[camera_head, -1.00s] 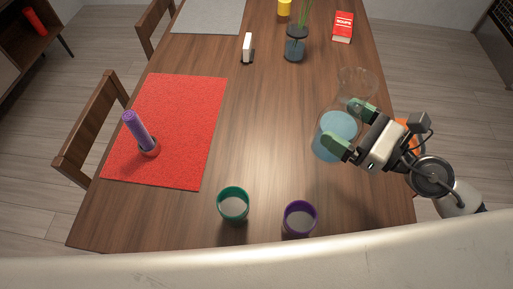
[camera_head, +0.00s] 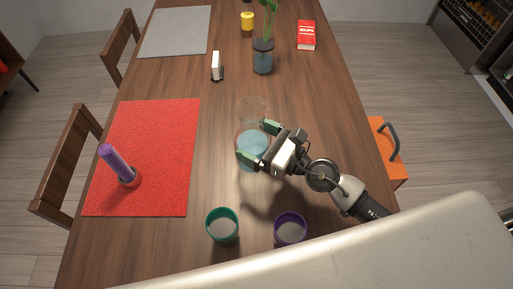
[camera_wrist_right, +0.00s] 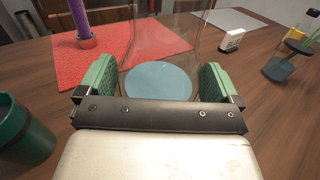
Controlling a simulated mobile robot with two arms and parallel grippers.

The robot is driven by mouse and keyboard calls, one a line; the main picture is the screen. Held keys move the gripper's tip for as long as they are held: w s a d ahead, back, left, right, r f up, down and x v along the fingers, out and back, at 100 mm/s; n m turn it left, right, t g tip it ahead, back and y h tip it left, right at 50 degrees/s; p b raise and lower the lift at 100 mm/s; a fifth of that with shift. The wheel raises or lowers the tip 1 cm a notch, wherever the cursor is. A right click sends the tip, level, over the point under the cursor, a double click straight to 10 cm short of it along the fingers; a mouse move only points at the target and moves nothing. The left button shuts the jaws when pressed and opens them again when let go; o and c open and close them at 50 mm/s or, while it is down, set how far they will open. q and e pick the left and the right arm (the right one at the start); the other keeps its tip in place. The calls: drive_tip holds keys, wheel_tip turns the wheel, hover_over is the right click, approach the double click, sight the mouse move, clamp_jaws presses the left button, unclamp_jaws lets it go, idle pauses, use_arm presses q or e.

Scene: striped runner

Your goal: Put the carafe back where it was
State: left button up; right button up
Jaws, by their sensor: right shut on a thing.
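The carafe (camera_head: 253,148) is clear glass with pale blue liquid low inside. It is upright over the middle of the wooden table, beyond the two cups. My right gripper (camera_head: 254,141) is shut on it, with one green finger pad on each side. In the right wrist view the carafe (camera_wrist_right: 158,80) stands between the two pads, its top cut off by the frame. I cannot tell whether its base touches the table. My left gripper is not in view.
A green cup (camera_head: 222,225) and a purple cup (camera_head: 290,229) stand at the near edge.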

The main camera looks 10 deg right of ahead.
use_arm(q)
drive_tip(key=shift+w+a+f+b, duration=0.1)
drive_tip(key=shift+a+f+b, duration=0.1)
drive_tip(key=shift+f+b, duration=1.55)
use_arm(e)
drive_tip(key=shift+f, duration=1.9)
